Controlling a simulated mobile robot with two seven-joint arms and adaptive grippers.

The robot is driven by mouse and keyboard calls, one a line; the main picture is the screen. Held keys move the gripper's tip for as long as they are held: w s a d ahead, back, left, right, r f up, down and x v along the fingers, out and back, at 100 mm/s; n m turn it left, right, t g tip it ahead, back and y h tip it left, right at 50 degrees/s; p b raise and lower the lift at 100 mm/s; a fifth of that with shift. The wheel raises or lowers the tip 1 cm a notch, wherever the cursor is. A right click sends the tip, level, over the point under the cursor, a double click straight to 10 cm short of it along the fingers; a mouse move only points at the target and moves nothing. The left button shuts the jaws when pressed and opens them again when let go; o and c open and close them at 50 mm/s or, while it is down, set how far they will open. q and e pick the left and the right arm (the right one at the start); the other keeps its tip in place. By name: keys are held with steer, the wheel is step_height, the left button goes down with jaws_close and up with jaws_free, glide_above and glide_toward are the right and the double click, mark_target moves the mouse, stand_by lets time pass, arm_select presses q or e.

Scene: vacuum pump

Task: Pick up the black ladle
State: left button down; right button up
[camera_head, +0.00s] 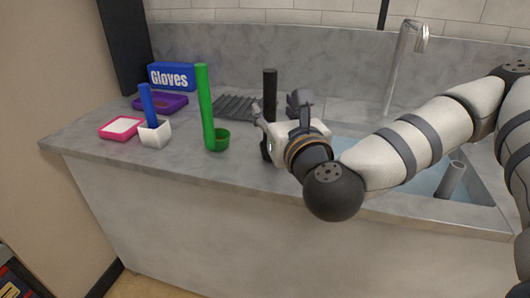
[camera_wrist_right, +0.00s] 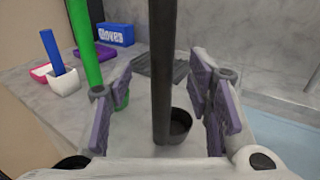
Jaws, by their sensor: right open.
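The black ladle (camera_head: 270,92) stands upright on the grey counter, its handle rising behind my right gripper in the head view. In the right wrist view the ladle handle (camera_wrist_right: 162,70) runs vertically between the two fingers, with its cup (camera_wrist_right: 180,125) low beside it. My right gripper (camera_head: 280,115) is open around the handle; in the right wrist view the gripper (camera_wrist_right: 165,105) shows a gap on both sides of the handle. Most of the cup is hidden by the gripper in the head view. My left gripper does not show.
A green ladle (camera_head: 206,105) stands just left of the black one. A white holder (camera_head: 155,135) with a blue-handled tool (camera_head: 147,100), a pink tray (camera_head: 120,128), a purple tray (camera_head: 172,103) and a blue Gloves box (camera_head: 172,76) are farther left. A sink (camera_head: 425,180) lies right.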

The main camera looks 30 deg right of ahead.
mark_target(272, 105)
steer(key=shift+w+d, duration=0.2)
steer(key=shift+w, duration=0.2)
steer(key=x, duration=0.4)
steer(key=shift+w+d+f, duration=0.15)
steer(key=shift+w, duration=0.1)
jaws_close()
